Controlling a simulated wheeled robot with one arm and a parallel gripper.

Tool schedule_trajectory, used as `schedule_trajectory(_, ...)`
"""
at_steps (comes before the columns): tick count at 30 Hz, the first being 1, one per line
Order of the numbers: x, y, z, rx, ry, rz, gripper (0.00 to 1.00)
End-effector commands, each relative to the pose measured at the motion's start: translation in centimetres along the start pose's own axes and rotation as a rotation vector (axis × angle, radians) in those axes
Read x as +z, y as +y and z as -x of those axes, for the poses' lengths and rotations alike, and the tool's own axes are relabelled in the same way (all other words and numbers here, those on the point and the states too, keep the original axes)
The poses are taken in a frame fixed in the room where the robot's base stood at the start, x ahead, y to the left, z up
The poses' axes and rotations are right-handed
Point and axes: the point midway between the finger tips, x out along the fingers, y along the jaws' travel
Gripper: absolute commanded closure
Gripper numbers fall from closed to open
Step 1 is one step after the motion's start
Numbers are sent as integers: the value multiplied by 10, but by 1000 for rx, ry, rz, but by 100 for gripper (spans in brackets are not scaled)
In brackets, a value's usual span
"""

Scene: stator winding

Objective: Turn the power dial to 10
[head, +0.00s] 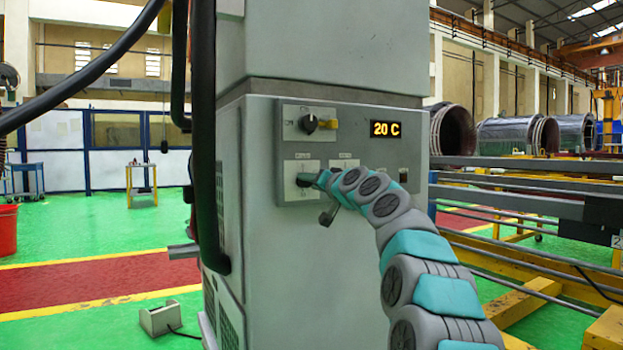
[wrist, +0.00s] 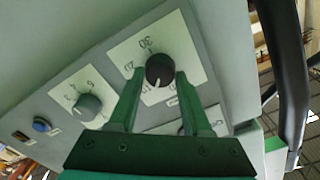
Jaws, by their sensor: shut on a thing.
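In the wrist view a black dial (wrist: 160,70) sits on a white scale plate (wrist: 122,47) with figures such as 30 and 20. Its white mark points down and slightly left in the picture; the figure there is not clear. The plate's label is too small to read. My gripper (wrist: 160,74) has its green fingers on both sides of this dial and is shut on it. In the head view my gripper (head: 305,179) reaches the left plate of the cabinet's lower panel, and hides most of the dial. A grey dial (wrist: 88,107) stands on the neighbouring plate.
The tall grey cabinet (head: 340,260) bears a display (head: 385,129) reading 20 C. A blue button (wrist: 41,125) and black hoses (head: 203,140) are nearby.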

Motion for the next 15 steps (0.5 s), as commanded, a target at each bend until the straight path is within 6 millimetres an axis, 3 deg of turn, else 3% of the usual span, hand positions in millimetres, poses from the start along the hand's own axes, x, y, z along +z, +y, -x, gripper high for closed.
schedule_trajectory(15, 0, 0, 0, 0, -1, -221, 100)
